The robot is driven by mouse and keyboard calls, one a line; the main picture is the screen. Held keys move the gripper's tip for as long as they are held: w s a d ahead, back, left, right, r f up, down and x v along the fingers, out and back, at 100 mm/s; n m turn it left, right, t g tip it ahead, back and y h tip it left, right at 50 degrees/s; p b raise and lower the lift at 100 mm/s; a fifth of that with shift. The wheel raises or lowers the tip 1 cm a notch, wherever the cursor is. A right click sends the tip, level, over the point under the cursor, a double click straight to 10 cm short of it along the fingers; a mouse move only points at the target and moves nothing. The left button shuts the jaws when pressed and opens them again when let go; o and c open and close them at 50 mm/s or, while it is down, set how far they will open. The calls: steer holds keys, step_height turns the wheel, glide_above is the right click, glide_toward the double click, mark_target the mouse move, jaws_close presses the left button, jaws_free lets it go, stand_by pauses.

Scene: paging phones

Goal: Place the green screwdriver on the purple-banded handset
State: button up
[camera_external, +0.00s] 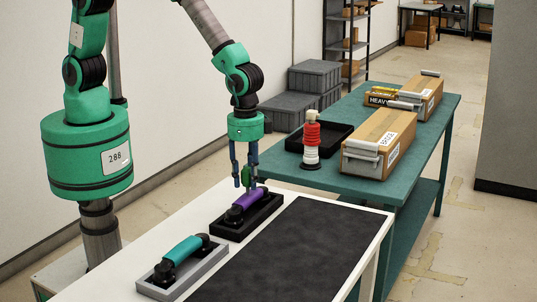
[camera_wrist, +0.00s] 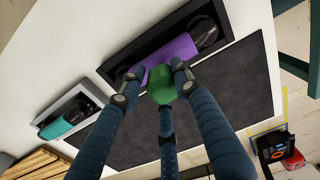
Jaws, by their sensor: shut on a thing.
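My gripper (camera_external: 245,181) points down over the purple-banded handset (camera_external: 244,202), which lies on a black base. Its fingers are shut on the green screwdriver (camera_external: 247,173). In the wrist view the screwdriver (camera_wrist: 161,86) shows end-on as a green round shape between the fingertips (camera_wrist: 154,88). The purple band of the handset (camera_wrist: 172,55) is just beyond it in that view. The screwdriver's lower end is hidden, so I cannot tell whether it touches the handset.
A teal-banded handset (camera_external: 182,250) on a grey base lies nearer on the white table, beside a dark mat (camera_external: 290,258). A green table (camera_external: 340,176) behind holds cardboard boxes (camera_external: 379,140), a black tray (camera_external: 325,133) and a red-and-white stacked object (camera_external: 312,138).

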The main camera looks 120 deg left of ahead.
steer(key=shift+f, duration=0.15)
steer(key=o, duration=1.1)
steer(key=shift+o, duration=0.2)
step_height(320, 180, up, 12)
steer(key=shift+r+p, duration=0.1)
steer(key=shift+p, duration=0.55)
steer(key=shift+r, duration=0.1)
steer(key=shift+r, duration=0.1)
